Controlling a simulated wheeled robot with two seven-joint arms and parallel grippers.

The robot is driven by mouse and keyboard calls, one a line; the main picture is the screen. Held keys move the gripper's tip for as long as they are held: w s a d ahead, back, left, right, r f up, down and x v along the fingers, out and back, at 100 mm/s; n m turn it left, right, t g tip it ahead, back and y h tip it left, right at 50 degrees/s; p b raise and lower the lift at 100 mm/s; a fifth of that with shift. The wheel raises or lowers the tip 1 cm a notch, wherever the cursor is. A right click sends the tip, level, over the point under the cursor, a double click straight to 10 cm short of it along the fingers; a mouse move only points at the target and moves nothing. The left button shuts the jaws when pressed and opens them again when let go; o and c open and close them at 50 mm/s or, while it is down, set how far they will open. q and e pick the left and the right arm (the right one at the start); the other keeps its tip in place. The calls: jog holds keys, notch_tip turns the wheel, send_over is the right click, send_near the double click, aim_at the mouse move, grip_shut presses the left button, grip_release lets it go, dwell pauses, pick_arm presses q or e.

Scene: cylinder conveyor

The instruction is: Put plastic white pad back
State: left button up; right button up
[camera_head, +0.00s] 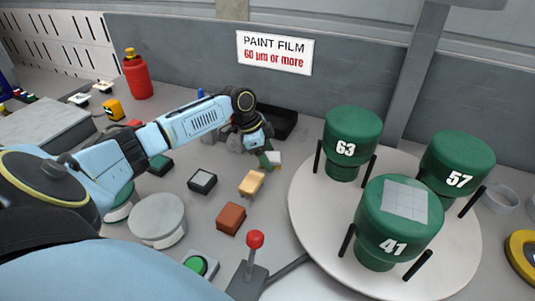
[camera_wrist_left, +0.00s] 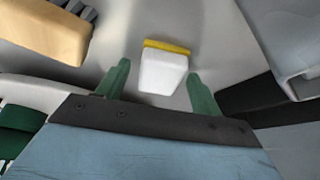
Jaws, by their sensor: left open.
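A small white block with a yellow edge (camera_wrist_left: 163,72), which looks like the white pad, lies on the table. In the head view the pad (camera_head: 276,160) shows partly beside my left gripper (camera_head: 267,156). In the left wrist view the two green fingers of my left gripper (camera_wrist_left: 160,88) are apart, one on each side of the pad, with gaps to it. The left gripper is open and empty, pointing down near the table. My right gripper is not in view.
A black tray (camera_head: 287,121) is behind the gripper. A white turntable (camera_head: 310,225) with green cylinders stands right. A joystick (camera_head: 254,255) is in front.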

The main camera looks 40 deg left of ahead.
pick_arm(q)
jog(key=shift+r, duration=0.1)
jog(key=p+v, duration=0.1)
jog(key=v, duration=1.1)
jog(key=shift+p, duration=0.3)
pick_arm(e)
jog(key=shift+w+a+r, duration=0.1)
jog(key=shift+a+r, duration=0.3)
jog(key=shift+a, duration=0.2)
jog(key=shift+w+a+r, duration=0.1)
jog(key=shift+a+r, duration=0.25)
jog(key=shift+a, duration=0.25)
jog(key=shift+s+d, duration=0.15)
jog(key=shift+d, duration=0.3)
